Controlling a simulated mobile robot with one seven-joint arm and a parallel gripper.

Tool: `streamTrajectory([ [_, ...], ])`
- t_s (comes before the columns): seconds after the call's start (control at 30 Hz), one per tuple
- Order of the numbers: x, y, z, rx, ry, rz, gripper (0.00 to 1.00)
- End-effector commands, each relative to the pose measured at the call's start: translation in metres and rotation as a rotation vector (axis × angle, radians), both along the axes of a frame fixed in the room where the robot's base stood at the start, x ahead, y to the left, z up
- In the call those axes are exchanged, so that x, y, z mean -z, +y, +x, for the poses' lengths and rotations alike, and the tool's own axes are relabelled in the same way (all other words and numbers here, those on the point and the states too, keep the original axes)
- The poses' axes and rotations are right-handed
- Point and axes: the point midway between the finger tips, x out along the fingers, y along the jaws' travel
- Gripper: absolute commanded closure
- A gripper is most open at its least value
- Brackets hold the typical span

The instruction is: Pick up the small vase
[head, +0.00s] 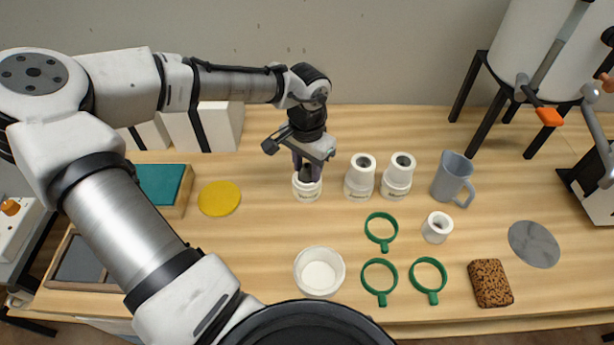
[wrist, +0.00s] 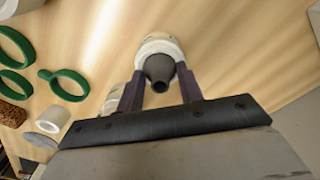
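The small vase (wrist: 158,68) is dark grey with a narrow neck. In the wrist view it lies between the two fingers of my gripper (wrist: 160,75), in front of a white jar (wrist: 158,43). In the head view my gripper (head: 308,168) points down over this white jar (head: 306,190), its fingers at the jar's mouth. The vase shows there only as a dark bit between the fingers. The fingertips are apart, one on each side of the vase and very close to it. I cannot tell whether they press on it, or whether the vase rests in the jar.
Two white jars (head: 359,178) (head: 397,178) stand close on the right, with a grey mug (head: 453,180) beyond. Green rings (head: 381,232), a white bowl (head: 319,272), a small white cylinder (head: 437,228) and a brown sponge (head: 490,283) lie nearer. A yellow disc (head: 219,198) lies left.

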Motion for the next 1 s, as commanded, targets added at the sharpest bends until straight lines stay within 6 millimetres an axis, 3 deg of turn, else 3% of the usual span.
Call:
streamTrajectory([
  [0.37,-0.002,0.000,0.000,0.000,-0.001,-0.001,0.80],
  [0.57,-0.017,0.000,0.001,-0.001,-0.002,-0.001,0.80],
  [0.77,-0.053,0.001,0.001,-0.003,-0.004,-0.002,0.80],
  [1.0,-0.121,0.000,0.001,-0.002,-0.004,-0.003,0.80],
])
